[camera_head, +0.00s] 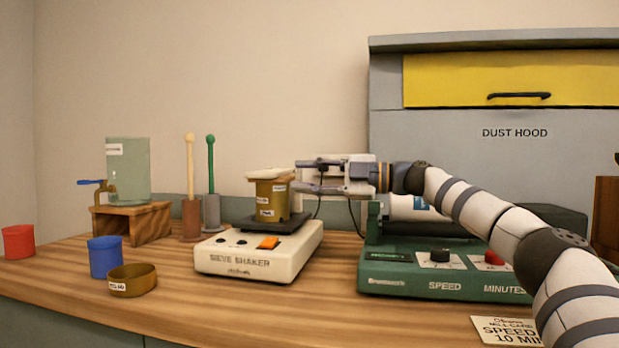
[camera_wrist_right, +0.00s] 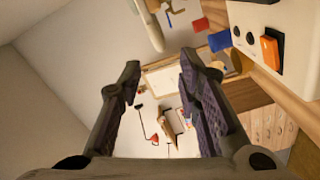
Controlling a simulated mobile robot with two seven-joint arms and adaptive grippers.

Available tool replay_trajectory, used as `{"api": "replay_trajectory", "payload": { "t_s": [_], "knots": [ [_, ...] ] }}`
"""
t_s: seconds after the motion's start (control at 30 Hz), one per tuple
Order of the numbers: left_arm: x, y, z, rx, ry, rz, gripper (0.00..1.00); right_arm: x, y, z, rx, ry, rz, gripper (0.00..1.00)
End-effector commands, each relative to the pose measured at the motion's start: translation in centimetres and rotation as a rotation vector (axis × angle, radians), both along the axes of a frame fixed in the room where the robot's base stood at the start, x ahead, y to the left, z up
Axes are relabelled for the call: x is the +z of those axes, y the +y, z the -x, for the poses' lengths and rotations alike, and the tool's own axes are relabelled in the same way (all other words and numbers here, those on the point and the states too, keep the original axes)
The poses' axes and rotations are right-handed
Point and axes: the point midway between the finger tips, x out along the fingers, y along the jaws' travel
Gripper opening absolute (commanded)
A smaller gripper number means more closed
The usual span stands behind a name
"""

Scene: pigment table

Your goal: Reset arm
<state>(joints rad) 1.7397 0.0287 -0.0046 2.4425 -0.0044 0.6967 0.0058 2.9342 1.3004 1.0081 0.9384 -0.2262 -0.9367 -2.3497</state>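My right gripper (camera_head: 299,176) reaches in from the right, level with the upper part of the brass sieve stack (camera_head: 272,205) and just to its right. Its fingers are spread one above the other in the head view. In the right wrist view the fingers (camera_wrist_right: 160,64) are apart with nothing between them. The stack has a cream lid (camera_head: 269,174) and stands upright on the dark plate of the white sieve shaker (camera_head: 259,251). The shaker also shows in the wrist view (camera_wrist_right: 290,45). I cannot tell whether a fingertip touches the stack. My left gripper is not in view.
A green mill (camera_head: 440,277) with a white jar stands under my right arm, before the grey dust hood (camera_head: 515,160). At left are a red cup (camera_head: 18,242), a blue cup (camera_head: 105,257), a brass pan (camera_head: 132,280), two upright tools and a tank (camera_head: 128,172) on a wooden stand.

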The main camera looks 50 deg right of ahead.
Motion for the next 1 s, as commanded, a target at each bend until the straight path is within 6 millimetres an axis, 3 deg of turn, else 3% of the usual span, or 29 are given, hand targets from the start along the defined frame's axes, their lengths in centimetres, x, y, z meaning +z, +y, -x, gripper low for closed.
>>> {"api": "replay_trajectory", "payload": {
  "t_s": [0.13, 0.57, 0.67, 0.8, 0.9, 0.93, 0.97, 1.0],
  "knots": [
    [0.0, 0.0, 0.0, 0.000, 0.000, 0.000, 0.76, 0.0, -0.4, 0.9, 0.001, 0.000, 0.001, 0.31],
    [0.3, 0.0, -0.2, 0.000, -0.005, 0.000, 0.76, 0.5, -0.5, 1.1, 0.001, -0.005, 0.001, 0.31],
    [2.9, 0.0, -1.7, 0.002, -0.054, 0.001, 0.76, 5.8, -0.4, 2.4, 0.001, -0.053, 0.001, 0.31],
    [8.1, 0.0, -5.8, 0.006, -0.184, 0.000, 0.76, 17.4, -0.4, 6.7, 0.001, -0.181, 0.001, 0.31],
    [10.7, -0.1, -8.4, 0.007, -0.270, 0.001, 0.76, 23.7, -0.5, 10.1, 0.000, -0.265, 0.000, 0.31],
    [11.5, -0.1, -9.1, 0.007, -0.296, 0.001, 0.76, 25.4, -0.5, 11.3, 0.001, -0.291, 0.000, 0.31],
    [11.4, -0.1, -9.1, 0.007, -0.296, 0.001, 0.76, 25.2, -0.5, 11.2, 0.001, -0.288, 0.000, 0.31],
    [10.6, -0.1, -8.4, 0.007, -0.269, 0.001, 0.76, 23.3, -0.5, 9.9, 0.000, -0.259, 0.000, 0.31]
  ]
}}
